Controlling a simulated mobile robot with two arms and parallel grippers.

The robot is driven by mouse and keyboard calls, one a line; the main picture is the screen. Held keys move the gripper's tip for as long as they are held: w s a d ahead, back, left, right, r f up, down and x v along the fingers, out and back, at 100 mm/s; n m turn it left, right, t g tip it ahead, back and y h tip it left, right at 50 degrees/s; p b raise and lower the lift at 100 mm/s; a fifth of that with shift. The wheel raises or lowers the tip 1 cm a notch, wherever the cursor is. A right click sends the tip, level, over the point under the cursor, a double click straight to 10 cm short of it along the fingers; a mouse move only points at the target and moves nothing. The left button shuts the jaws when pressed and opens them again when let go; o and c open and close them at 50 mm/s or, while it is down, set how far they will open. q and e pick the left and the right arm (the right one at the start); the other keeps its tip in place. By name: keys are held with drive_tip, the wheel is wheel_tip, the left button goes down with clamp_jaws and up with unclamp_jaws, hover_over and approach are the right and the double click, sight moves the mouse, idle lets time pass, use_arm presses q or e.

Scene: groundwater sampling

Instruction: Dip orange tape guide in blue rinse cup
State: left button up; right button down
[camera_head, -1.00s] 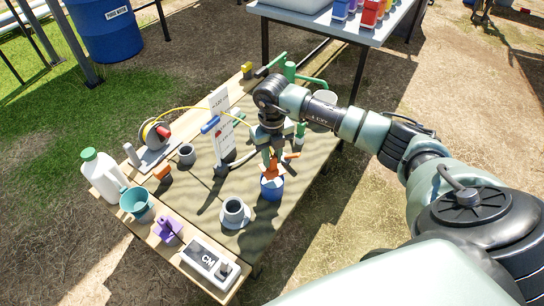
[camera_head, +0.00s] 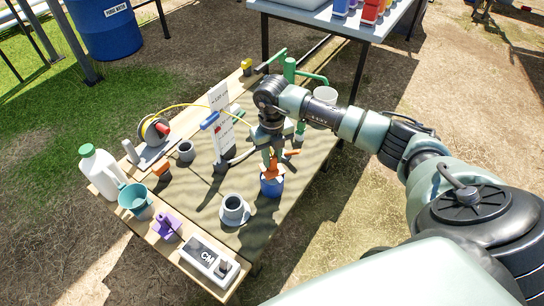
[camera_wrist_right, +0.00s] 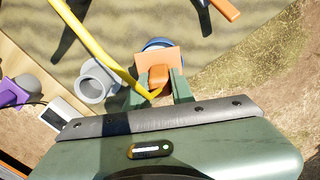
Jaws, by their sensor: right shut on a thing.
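My right gripper (camera_head: 270,158) points down and is shut on the orange tape guide (camera_head: 271,170). In the right wrist view the orange guide (camera_wrist_right: 158,62) sits between the two green fingers (camera_wrist_right: 157,86). The blue rinse cup (camera_head: 271,186) stands on the table directly under the guide; the guide's lower end is at or inside the cup's mouth, and I cannot tell how deep. In the right wrist view the guide covers most of the blue cup (camera_wrist_right: 157,44), leaving only its far rim visible. A yellow tape (camera_wrist_right: 95,42) runs to the guide. My left gripper is not in view.
A grey cup on a saucer (camera_head: 234,210) stands left of the blue cup. A tape reel (camera_head: 155,132), white jug (camera_head: 100,172), teal cup (camera_head: 136,201), purple piece (camera_head: 167,226) and CM box (camera_head: 209,261) line the left side. An upright white card (camera_head: 222,135) stands behind.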

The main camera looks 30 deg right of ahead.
drive_tip(key=shift+f+b, duration=0.8)
drive_tip(key=shift+f, duration=0.55)
